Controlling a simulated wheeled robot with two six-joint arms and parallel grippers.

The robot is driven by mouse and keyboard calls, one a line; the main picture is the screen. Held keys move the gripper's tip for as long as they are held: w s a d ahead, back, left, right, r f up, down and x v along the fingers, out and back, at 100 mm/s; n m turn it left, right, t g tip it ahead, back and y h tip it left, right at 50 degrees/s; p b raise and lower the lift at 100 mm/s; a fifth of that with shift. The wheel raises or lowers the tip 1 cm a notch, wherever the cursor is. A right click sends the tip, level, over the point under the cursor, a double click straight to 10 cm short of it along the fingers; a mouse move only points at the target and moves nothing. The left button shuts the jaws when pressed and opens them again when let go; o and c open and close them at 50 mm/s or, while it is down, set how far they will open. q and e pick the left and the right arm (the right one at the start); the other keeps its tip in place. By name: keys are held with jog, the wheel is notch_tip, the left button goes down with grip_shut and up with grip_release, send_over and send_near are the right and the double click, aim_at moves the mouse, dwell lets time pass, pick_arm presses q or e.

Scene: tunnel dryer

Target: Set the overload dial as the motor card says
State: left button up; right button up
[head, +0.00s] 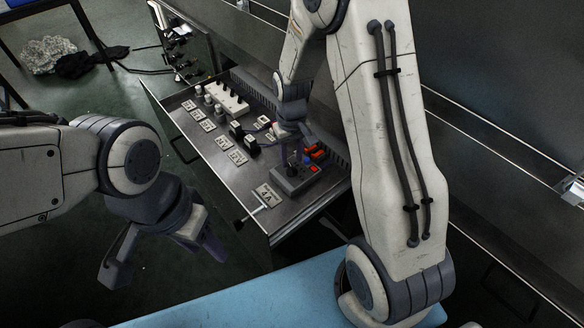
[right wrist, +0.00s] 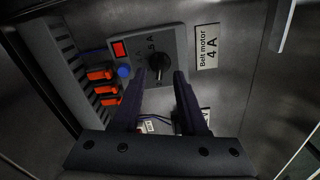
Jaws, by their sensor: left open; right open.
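The overload unit is a grey box (head: 289,186) on the panel; it also shows in the right wrist view (right wrist: 182,42). Its black dial (right wrist: 156,66) has a printed "5 A" beside it; where the pointer stands is unclear. The motor card (right wrist: 207,46) reads "Belt motor 4 A" and lies beside the box; it also shows in the head view (head: 266,195). My right gripper (right wrist: 164,80) is open, its fingertips close to the dial, one on either side; contact cannot be told. My left gripper (head: 165,268) is open and empty, away from the panel at the lower left.
Several white labels (head: 208,125) and a row of black knobs on a white block (head: 228,98) stand further along the panel. A light blue surface (head: 235,305) lies in front.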

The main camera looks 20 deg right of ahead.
aim_at(292, 168)
jog(key=shift+f+b, duration=0.45)
jog(key=shift+f, duration=1.1)
grip_shut()
